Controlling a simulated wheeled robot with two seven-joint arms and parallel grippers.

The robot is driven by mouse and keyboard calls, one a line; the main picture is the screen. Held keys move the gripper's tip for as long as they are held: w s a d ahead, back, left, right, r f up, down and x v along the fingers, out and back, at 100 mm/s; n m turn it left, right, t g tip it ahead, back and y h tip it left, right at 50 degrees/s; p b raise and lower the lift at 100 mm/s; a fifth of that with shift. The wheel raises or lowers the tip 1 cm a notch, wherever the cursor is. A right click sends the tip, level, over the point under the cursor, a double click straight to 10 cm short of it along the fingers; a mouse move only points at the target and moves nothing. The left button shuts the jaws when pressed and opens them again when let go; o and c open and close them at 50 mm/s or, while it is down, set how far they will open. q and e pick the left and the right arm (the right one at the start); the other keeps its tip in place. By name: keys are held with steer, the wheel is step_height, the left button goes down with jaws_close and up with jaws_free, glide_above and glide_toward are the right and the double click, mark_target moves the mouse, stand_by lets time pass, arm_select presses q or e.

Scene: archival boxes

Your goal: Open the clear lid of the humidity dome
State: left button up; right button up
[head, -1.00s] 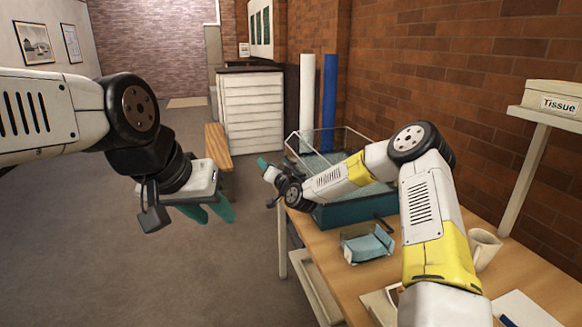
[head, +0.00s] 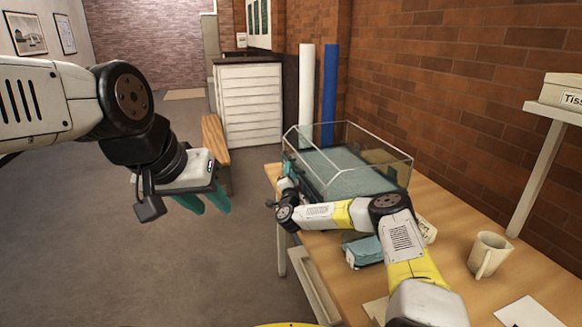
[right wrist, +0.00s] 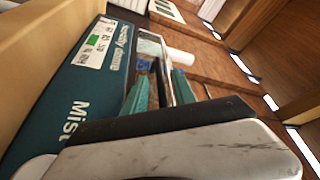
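The humidity dome stands on the table, with a teal base and a clear box-shaped lid (head: 385,172) that appears to sit down on it. In the right wrist view, the teal front (right wrist: 85,75) carries a "Humidity dome" label and the word "Mist". My right gripper (head: 287,165) is at the dome's left front end, by the lid's edge; my arm hides part of the base. In the right wrist view its teal fingers (right wrist: 158,92) are apart, with a thin strip between them; contact is unclear. My left gripper (head: 205,201) is open and empty over the floor.
The wooden table (head: 450,255) holds a teal-and-clear small tray (head: 364,252) and a cream mug (head: 488,254). A white and a blue roll (head: 329,95) stand behind the dome. A tissue box (head: 565,92) sits on a shelf at right. A bench (head: 215,148) is at left.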

steer(key=shift+x, duration=1.65)
jaws_close()
